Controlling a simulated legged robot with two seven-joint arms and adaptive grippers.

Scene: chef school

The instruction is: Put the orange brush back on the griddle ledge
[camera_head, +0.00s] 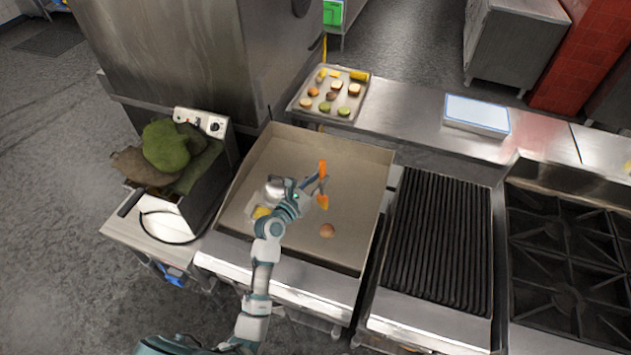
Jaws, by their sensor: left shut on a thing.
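My left gripper (313,184) is over the griddle (355,185), its arm reaching up from the bottom of the view. It is shut on the orange brush (322,202), which shows as orange parts above and below the fingers. The fingers hide its middle, and I cannot tell how high it is above the plate. The griddle has raised walls at the back and sides and a steel ledge (290,276) along the front. My right gripper is not in view.
A round brownish item (327,230) lies on the griddle. A metal container (275,187) and a yellow item (262,212) are left of my gripper. A food tray (303,88) stands behind, a fryer with green cloth-like items (167,145) left, a ribbed grill (437,240) right.

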